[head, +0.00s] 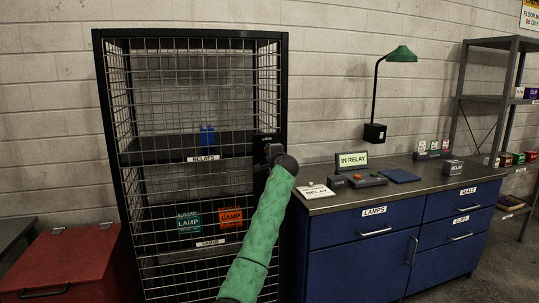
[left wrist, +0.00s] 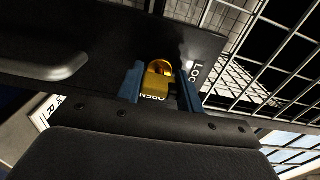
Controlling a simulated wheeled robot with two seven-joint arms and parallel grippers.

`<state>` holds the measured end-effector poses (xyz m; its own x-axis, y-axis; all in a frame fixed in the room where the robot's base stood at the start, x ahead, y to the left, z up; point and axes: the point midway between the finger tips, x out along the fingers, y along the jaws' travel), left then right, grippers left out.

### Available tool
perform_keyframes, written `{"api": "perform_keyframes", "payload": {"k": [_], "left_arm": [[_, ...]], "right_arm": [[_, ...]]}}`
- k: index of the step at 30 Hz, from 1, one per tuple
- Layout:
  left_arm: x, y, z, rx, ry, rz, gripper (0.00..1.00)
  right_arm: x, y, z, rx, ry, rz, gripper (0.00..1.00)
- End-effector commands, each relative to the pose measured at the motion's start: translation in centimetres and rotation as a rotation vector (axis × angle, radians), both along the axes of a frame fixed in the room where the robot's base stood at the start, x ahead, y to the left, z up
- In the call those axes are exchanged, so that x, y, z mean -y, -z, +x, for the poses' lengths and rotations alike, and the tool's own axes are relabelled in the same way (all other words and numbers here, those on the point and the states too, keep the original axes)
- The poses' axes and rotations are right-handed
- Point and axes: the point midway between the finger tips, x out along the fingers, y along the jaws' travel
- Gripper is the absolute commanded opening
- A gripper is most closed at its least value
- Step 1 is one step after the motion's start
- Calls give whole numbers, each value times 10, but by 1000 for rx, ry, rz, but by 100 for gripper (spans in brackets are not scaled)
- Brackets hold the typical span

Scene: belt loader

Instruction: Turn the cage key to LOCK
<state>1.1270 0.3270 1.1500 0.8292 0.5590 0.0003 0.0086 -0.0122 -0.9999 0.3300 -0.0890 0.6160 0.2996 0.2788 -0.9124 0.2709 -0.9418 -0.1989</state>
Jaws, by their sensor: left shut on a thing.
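The wire cage (head: 284,90) stands at centre left in the head view, with a black frame. A dark lock plate (head: 265,138) is on its right edge. The left wrist view shows the gold key (left wrist: 158,76) at this plate, between the two blue fingers of my left gripper (left wrist: 160,90). The gripper is shut on the key. The word LOCK (left wrist: 194,72) is to the key's right and OPEN (left wrist: 153,97) is just below it, partly hidden. In the head view my green arm and dark wrist hide the key. My right gripper is out of view.
The cage holds a blue item (head: 207,135), teal and orange LAMP boxes (head: 189,222). A blue workbench (head: 345,245) with small devices and a green lamp (head: 401,54) is at right. A red chest (head: 70,262) is at lower left. A shelf (head: 505,42) stands far right.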

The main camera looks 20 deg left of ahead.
Motion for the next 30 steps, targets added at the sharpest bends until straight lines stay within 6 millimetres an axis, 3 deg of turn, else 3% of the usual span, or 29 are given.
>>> {"api": "perform_keyframes", "payload": {"k": [1,2,5,17,30], "left_arm": [[-1,1,0,-2,-1,-1,14],[-1,1,0,-2,-1,-1,38],[-1,1,0,-1,-1,-1,58],[4,2,-5,0,1,0,58],[37,3,-56,0,0,0,58]], "right_arm": [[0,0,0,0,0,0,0],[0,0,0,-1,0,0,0],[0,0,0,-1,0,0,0],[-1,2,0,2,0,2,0],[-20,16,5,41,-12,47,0]]}}
